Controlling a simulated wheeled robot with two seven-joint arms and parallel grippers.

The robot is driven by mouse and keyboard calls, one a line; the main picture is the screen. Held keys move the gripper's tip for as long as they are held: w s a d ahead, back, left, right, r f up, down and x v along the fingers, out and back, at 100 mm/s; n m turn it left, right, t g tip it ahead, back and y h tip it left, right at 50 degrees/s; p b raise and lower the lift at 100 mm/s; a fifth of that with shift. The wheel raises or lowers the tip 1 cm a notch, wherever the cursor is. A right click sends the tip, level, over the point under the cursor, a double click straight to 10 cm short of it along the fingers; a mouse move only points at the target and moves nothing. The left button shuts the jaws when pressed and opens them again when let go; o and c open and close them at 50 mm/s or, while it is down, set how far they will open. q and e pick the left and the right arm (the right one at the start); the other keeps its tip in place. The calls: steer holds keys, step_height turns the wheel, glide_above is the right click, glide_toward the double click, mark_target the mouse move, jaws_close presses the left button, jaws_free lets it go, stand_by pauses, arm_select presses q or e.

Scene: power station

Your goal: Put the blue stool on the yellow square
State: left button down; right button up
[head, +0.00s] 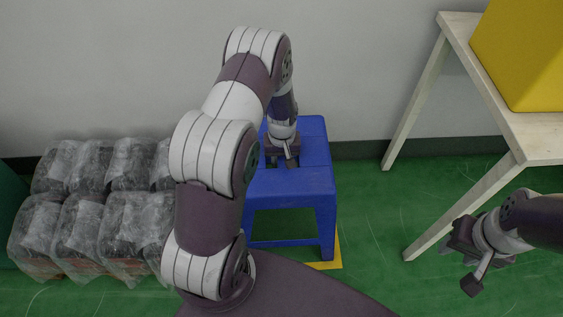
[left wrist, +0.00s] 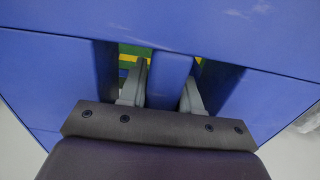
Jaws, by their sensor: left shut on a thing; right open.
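The blue stool (head: 312,183) stands upright by the wall in the head view. Its seat fills the left wrist view (left wrist: 240,28). My left gripper (head: 285,160) reaches down onto the seat. In the left wrist view its fingers (left wrist: 164,90) go through two slots and clamp the bar between them. The yellow square (head: 337,255) lies on the floor under the stool; its right edge and front corner show past the front right leg. Yellow also shows through the slots. My arm hides the stool's left side, and I cannot tell whether every leg rests inside the square. My right gripper (head: 462,262) is open and empty.
Plastic-wrapped dark packs (head: 95,215) sit on the floor at the left. A pale wooden table (head: 540,130) with a yellow box (head: 525,50) stands at the right. Green floor (head: 375,215) is clear between stool and table. The grey wall is close behind.

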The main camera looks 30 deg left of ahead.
arm_select(q)
steer(key=shift+r, duration=0.15)
steer(key=c, duration=0.8)
jaws_free()
step_height(320, 180, up, 11)
steer(key=p, duration=0.5)
steer(key=shift+r, duration=0.1)
steer(key=s+d+r+m, duration=0.2)
steer(key=s+r, duration=0.2)
steer(key=s+d+r+m+t, duration=0.1)
steer(key=s+d+r+m, duration=0.1)
steer(key=s+r, duration=0.3)
steer(key=s+d+r+m, duration=0.2)
steer(key=s+d+r, duration=0.2)
steer(key=r, duration=0.1)
steer(key=shift+s+d+r+m, duration=0.1)
steer(key=shift+s+r+m, duration=0.05)
steer(key=shift+s+m, duration=0.2)
